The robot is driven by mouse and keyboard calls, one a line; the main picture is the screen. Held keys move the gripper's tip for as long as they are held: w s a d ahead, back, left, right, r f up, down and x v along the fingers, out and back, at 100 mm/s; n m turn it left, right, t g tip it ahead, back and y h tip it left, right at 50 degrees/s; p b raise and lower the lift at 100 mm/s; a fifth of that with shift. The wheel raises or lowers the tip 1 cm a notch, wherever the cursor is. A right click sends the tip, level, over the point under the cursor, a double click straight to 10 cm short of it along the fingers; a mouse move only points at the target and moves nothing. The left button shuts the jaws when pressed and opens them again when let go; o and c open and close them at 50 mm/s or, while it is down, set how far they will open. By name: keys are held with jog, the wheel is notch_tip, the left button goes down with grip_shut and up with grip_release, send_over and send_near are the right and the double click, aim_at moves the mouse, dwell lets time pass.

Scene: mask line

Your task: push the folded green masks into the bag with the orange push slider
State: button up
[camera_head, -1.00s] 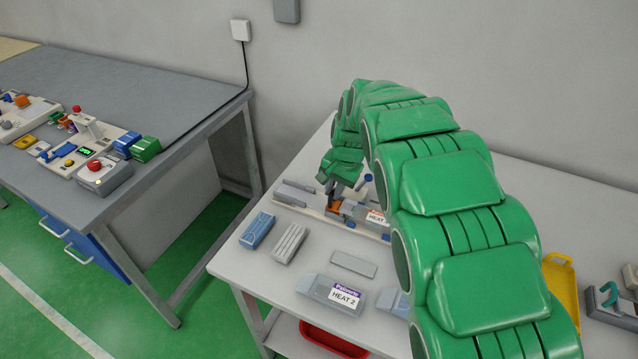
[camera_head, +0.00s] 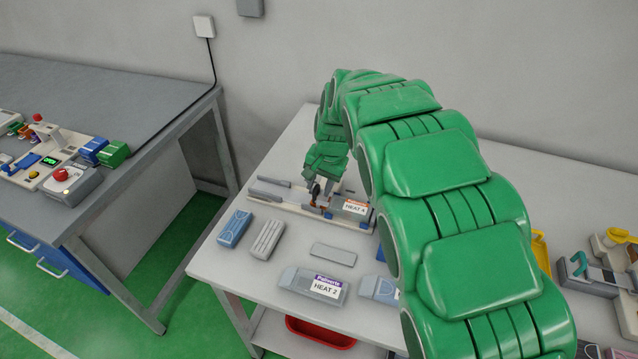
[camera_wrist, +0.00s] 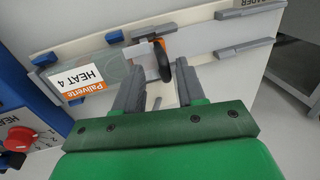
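The orange push slider (camera_wrist: 163,42) has a dark upright handle and sits on the pale loading fixture (camera_wrist: 215,40). It also shows small in the head view (camera_head: 319,203). My gripper (camera_wrist: 161,68) points down over the fixture. Its two grey fingers are apart, with the dark handle in line with the gap between them; I cannot tell if either finger touches it. The clear bag (camera_wrist: 85,76) labelled HEAT 4 lies next to the slider and shows in the head view too (camera_head: 355,207). No folded green masks can be made out.
A red dial (camera_wrist: 18,138) is beside the bag. My green arm hides much of the table's right side.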

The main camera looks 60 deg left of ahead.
aim_at(325, 200)
jog(key=shift+r, duration=0.1)
notch_tip(325, 200, up, 8)
jog(key=w+d, duration=0.1)
jog(key=shift+f, duration=0.25)
dwell(0.3)
dwell(0.4)
